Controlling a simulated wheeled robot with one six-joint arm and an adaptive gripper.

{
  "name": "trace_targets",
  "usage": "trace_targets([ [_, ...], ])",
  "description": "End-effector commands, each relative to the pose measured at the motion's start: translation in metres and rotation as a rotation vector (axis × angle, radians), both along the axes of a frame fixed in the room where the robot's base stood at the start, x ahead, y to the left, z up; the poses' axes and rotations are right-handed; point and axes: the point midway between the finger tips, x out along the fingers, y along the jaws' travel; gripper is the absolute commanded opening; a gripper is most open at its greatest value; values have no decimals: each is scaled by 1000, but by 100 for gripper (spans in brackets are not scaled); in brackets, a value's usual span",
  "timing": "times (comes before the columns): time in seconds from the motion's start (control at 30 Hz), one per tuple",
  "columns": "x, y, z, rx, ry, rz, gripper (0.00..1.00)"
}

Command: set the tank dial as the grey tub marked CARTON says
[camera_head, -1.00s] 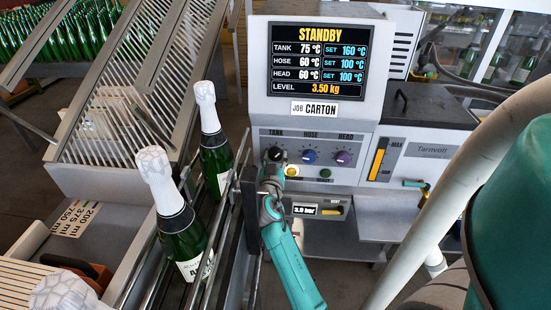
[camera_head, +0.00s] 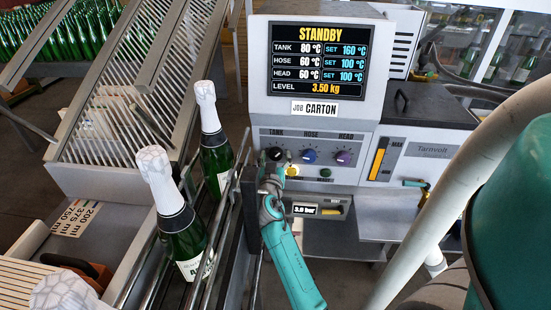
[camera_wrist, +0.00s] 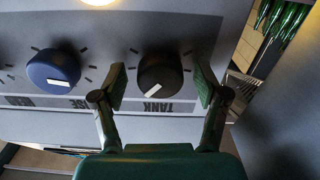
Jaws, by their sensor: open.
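The black tank dial (camera_head: 276,154) is on the front panel of the melter, leftmost of three dials. In the wrist view the tank dial (camera_wrist: 160,74) has a white pointer mark and sits between my two open fingers, with a finger on each side. My gripper (camera_head: 270,170) also shows in the wrist view (camera_wrist: 160,90). Whether the fingers touch the dial I cannot tell. The display (camera_head: 319,60) reads STANDBY, tank 80 °C, set 160 °C; hose and head 60 °C, set 100 °C. A label (camera_head: 314,109) below it reads JOB CARTON. I see no grey tub marked CARTON.
The blue hose dial (camera_head: 309,156) and purple head dial (camera_head: 344,158) are to the right. A yellow lit button (camera_head: 291,171) and a green one (camera_head: 325,173) sit below. Foil-topped bottles (camera_head: 180,230) stand on a conveyor at left, close to my arm.

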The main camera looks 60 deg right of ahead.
Motion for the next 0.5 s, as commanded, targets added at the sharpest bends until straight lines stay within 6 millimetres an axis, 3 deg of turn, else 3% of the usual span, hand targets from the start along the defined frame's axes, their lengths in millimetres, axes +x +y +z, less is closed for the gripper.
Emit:
trace_targets([
  [0.5, 0, 0, 82, -2, -4, -1, 73],
])
